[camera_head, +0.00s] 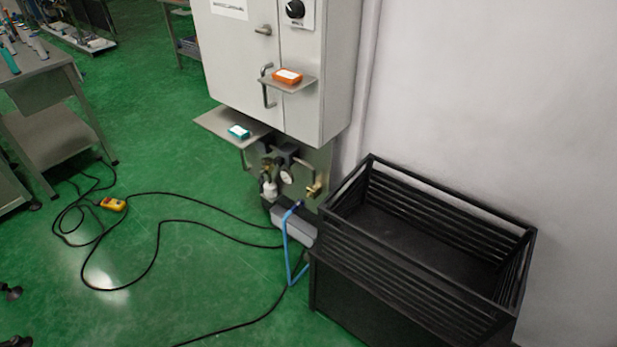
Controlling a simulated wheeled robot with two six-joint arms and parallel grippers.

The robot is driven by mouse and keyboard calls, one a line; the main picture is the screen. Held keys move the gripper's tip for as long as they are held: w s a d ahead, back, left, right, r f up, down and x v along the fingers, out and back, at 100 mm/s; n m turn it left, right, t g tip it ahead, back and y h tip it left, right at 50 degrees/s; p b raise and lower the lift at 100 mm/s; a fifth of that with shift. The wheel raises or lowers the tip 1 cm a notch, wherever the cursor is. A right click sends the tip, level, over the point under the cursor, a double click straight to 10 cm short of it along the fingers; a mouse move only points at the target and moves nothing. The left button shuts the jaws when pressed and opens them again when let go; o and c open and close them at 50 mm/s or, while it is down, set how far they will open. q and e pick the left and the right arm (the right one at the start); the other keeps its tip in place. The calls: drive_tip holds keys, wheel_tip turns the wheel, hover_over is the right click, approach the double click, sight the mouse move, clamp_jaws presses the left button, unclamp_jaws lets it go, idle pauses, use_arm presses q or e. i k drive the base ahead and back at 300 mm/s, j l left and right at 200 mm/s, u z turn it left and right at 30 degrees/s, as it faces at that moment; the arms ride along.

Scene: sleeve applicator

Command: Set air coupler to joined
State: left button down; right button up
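A brass air fitting (314,190) sticks out low on the panel under the grey cabinet, near the black crate's back left corner. A blue air hose (286,240) hangs below it in a loop. The hose's upper end (298,205) lies just below and left of the brass fitting. It is too small to tell whether the two touch or are joined. A round gauge (286,176) and a pale filter bowl (269,188) sit left of the fitting. Neither of my grippers is in view.
The black slatted crate (423,295) stands close at the right of the fitting. Two small shelves, with an orange box (287,76) and a teal box (239,131), jut out above. Black cable and a yellow pendant (113,204) lie on the open green floor.

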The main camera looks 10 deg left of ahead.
sight(300, 202)
drive_tip(key=i+j+z, duration=0.35)
drive_tip(key=i+j, duration=0.35)
